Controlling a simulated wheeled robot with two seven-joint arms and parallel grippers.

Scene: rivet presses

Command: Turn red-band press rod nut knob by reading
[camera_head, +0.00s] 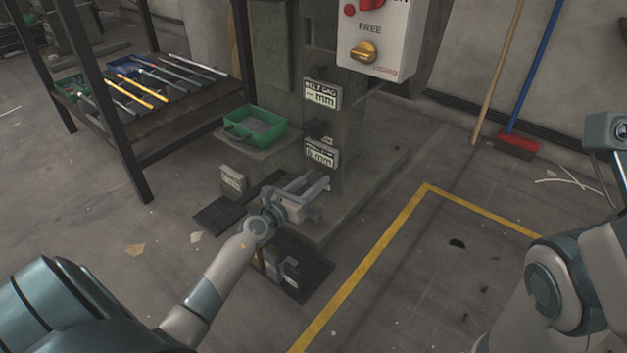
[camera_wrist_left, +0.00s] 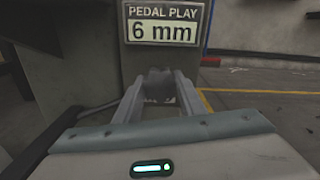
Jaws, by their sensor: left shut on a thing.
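The press (camera_head: 350,125) stands ahead of me, with its control box (camera_head: 378,40) at the top; no red band shows clearly on it. The pedal play plate (camera_head: 321,155) reads 6 mm, clearest in the left wrist view (camera_wrist_left: 164,24). My left gripper (camera_head: 318,185) is low at the press, just below that plate. In the left wrist view its fingers (camera_wrist_left: 158,82) are closed on a dark grey knob (camera_wrist_left: 159,74), mostly hidden between the tips. My right arm shows at the right edge, but its gripper fingers do not.
The belt gap plate (camera_head: 322,94) sits higher on the press; its number is unclear. A green bin (camera_head: 255,127) is left of the press. A rack (camera_head: 150,118) with several tools stands at left. A broom (camera_head: 516,145) leans at the wall. Floor right of the yellow line (camera_head: 385,240) is mostly clear.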

